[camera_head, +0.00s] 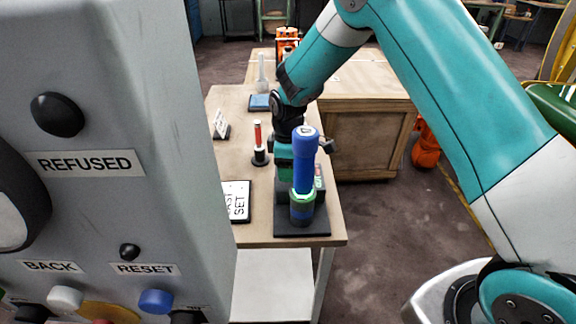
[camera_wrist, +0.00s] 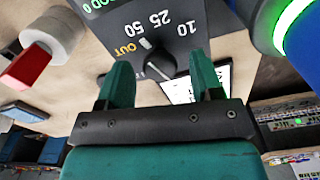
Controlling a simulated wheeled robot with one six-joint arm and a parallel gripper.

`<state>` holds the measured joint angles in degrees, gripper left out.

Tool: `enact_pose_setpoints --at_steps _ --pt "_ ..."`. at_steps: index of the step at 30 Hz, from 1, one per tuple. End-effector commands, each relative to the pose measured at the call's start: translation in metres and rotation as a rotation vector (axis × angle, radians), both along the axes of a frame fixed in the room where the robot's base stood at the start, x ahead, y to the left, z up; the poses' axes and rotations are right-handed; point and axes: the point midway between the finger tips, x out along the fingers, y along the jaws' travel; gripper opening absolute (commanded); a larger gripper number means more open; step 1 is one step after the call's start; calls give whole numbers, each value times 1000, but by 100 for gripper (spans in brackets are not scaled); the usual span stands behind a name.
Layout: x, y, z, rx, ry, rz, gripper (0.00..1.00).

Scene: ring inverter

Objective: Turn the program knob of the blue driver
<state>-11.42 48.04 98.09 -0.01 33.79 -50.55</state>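The blue driver (camera_head: 306,160) stands upright in a dark stand at the front right of the bench in the head view. A green ring glows low on it; its blue body and ring fill the top right of the wrist view (camera_wrist: 262,25). The dark program knob (camera_wrist: 159,67) sits on a panel marked OUT, 50, 25 and 10. A white mark lies by it, between OUT and 50. My gripper (camera_wrist: 160,65) is open, its two green fingers on either side of the knob, with visible gaps. In the head view the driver partly hides my gripper.
A grey panel labelled REFUSED (camera_head: 130,100) fills the left side. A wooden crate (camera_head: 368,140) stands behind. Open floor lies right of the bench.

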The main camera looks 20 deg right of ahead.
Motion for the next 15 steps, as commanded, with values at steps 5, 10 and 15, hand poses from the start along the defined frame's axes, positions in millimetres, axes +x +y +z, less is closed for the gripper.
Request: enact_pose_setpoints --at_steps 5,10,15 --pt "0 0 0 0 1 0 61" --pt "0 0 4 0 0 0 61" --pt "0 0 28 0 -4 0 61"
